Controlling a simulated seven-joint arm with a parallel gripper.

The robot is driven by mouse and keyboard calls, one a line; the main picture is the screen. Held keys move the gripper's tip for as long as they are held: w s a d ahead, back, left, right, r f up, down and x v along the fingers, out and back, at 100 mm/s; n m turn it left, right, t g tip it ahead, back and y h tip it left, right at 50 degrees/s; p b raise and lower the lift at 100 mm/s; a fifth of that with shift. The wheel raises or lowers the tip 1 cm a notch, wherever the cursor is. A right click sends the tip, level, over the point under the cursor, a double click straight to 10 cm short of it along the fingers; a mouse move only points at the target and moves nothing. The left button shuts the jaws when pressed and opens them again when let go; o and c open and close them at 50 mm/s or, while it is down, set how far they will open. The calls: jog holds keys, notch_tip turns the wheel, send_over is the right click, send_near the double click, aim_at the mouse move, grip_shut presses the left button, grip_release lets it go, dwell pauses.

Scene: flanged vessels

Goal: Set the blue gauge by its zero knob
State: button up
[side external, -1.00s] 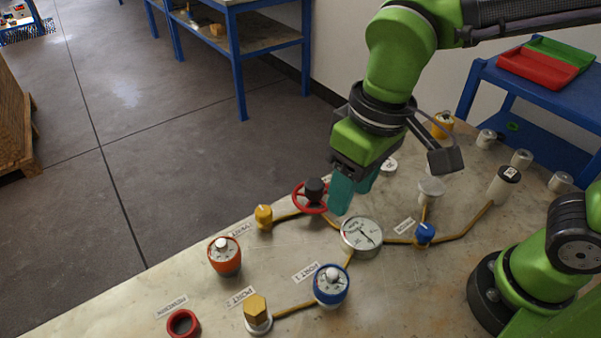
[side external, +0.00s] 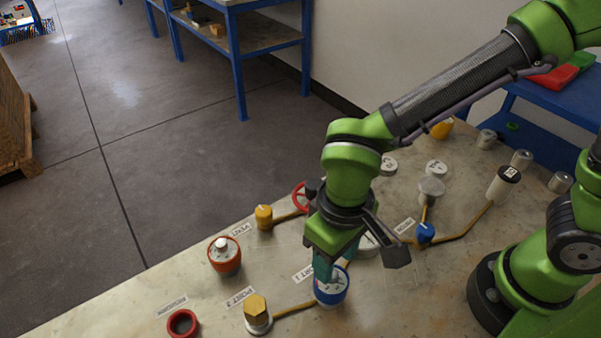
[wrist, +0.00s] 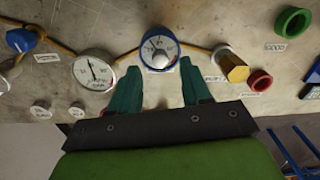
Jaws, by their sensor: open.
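The blue gauge (side external: 332,291) stands on the bench at the label reading PORT 1, partly hidden by my gripper in the side view. In the wrist view the blue gauge (wrist: 158,48) shows its white dial, dark needle and pale round zero knob (wrist: 160,60) at the dial's lower edge. My gripper (side external: 325,275) points down above the gauge. In the wrist view its two teal fingers (wrist: 160,72) are apart, one on each side below the knob, with nothing between them. Whether the fingertips reach down to the knob's height is unclear.
A white-faced gauge (wrist: 95,70) sits close to the left in the wrist view. Yellow pipes link several fittings.

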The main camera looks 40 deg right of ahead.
aim_at(330, 287)
jog(key=shift+f, duration=1.7)
grip_shut()
